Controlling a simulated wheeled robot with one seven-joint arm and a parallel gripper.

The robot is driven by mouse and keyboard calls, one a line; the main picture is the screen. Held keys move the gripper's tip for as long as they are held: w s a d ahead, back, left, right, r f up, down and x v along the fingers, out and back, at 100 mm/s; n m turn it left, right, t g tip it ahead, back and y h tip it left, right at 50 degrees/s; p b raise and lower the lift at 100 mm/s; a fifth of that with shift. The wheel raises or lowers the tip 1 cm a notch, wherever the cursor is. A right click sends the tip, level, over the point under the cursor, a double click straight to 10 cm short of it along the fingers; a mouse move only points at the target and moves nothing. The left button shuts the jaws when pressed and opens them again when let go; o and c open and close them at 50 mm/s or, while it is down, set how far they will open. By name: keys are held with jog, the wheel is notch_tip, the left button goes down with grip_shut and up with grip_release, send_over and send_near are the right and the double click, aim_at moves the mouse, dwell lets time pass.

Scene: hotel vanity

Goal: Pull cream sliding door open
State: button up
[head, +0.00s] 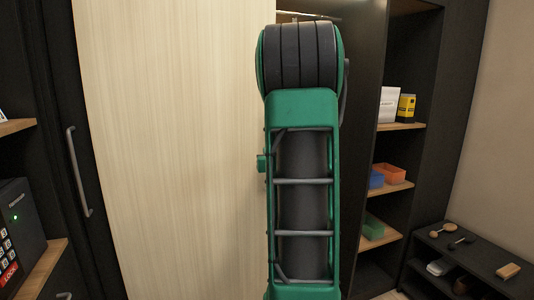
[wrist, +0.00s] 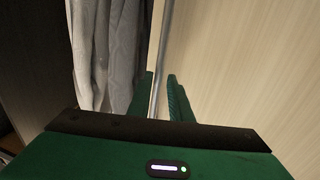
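The cream sliding door (head: 170,150) fills the left middle of the head view. It also shows as a pale panel on the right of the wrist view (wrist: 235,60). A thin metal bar handle (wrist: 161,50) runs along the door's edge in the wrist view. My gripper (wrist: 160,85) has its two green fingers on either side of this bar. A gap shows between the bar and the right finger, so it looks open around the bar. In the head view my arm hides the gripper and the door's right edge.
Grey hanging fabric (wrist: 105,50) shows in the dark space beside the door edge. A low dark rack (head: 470,262) is at the lower right. A safe (head: 18,235) is at the left, near a metal handle (head: 76,172).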

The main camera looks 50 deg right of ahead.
jog(key=v, duration=0.7)
jog(key=shift+s+a, duration=0.2)
jog(key=a+f+n+g+y, duration=0.35)
jog(key=a+f+y, duration=0.45)
jog(key=a+f, duration=0.5)
jog(key=s+a+f+g+y, duration=0.1)
jog(key=s+a+g+y, duration=0.1)
jog(key=s+a+g, duration=0.3)
jog(key=s+a+f+m+g+y, duration=0.1)
jog(key=s+a+g, duration=0.4)
jog(key=s+a, duration=0.8)
jog(key=s+f+y, duration=0.1)
jog(key=s, duration=0.1)
jog(key=shift+s+a, duration=0.15)
jog(key=shift+s, duration=0.15)
